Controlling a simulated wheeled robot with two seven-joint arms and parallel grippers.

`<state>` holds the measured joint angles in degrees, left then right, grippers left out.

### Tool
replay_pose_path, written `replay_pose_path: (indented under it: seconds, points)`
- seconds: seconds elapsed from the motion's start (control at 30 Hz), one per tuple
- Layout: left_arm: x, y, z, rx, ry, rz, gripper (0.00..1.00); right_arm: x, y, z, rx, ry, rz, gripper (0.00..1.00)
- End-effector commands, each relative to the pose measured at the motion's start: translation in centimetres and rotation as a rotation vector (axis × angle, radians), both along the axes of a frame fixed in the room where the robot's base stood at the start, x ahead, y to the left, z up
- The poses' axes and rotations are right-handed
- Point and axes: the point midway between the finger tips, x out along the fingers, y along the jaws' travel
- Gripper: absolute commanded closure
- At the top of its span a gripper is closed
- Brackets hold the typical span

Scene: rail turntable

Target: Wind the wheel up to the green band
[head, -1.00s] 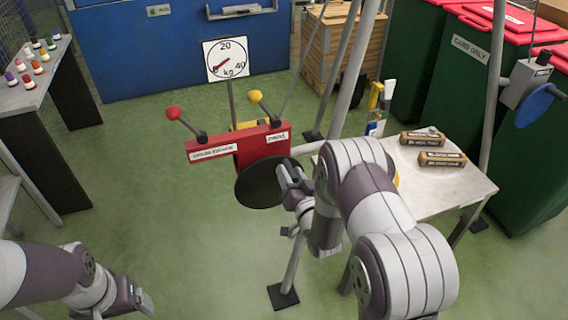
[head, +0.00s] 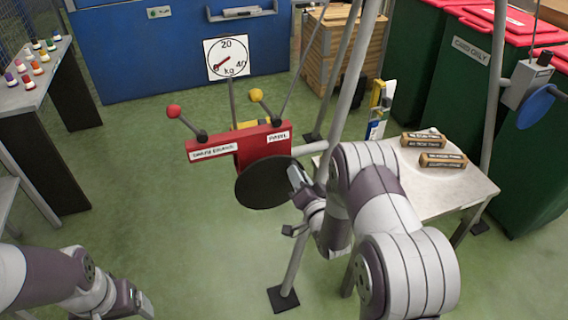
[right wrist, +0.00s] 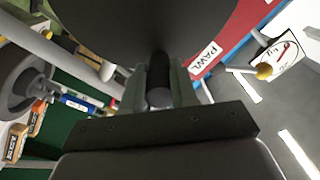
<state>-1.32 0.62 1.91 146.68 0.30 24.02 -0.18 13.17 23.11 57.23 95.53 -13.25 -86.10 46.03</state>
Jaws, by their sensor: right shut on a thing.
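A dark round wheel (head: 268,183) is mounted at the front of a red winch body (head: 250,146). My right gripper (head: 299,177) is at the wheel's right edge. In the right wrist view its fingers (right wrist: 160,75) are shut on a dark handle (right wrist: 159,84) standing out from the wheel, which also shows there (right wrist: 150,25). Behind stands a white kg dial (head: 227,59), its red needle at the low, lower-left end. I cannot make out a green band. My left gripper (head: 138,302) is low at the left, away from the winch; its fingers are unclear.
A red-knobbed lever (head: 174,113) and a yellow-knobbed lever (head: 256,96) rise from the winch, labelled drum brake and pawl. Grey tripod legs (head: 345,100) stand close to my right arm. A table (head: 455,187) with two labelled boxes is at right.

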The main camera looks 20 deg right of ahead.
Motion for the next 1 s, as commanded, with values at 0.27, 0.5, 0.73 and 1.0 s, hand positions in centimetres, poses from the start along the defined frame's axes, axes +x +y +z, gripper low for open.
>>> replay_pose_path:
  seconds: [0.27,0.5,0.73,1.0]
  points:
    - [0.0,0.0,-1.0,0.000,0.000,0.000,0.19,-0.2,-0.9,-1.7,0.144,0.010,-0.007,1.00]
    - [0.0,0.0,-1.6,0.000,0.000,0.000,0.19,-0.2,-1.7,-2.7,0.301,0.012,-0.006,1.00]
    - [0.0,0.0,-1.6,0.000,0.000,0.000,0.19,-0.3,-1.7,-2.8,0.317,0.014,-0.006,1.00]
    - [0.0,0.0,-2.3,0.000,0.000,0.000,0.19,-0.3,-2.0,-3.9,0.412,0.015,-0.008,1.00]
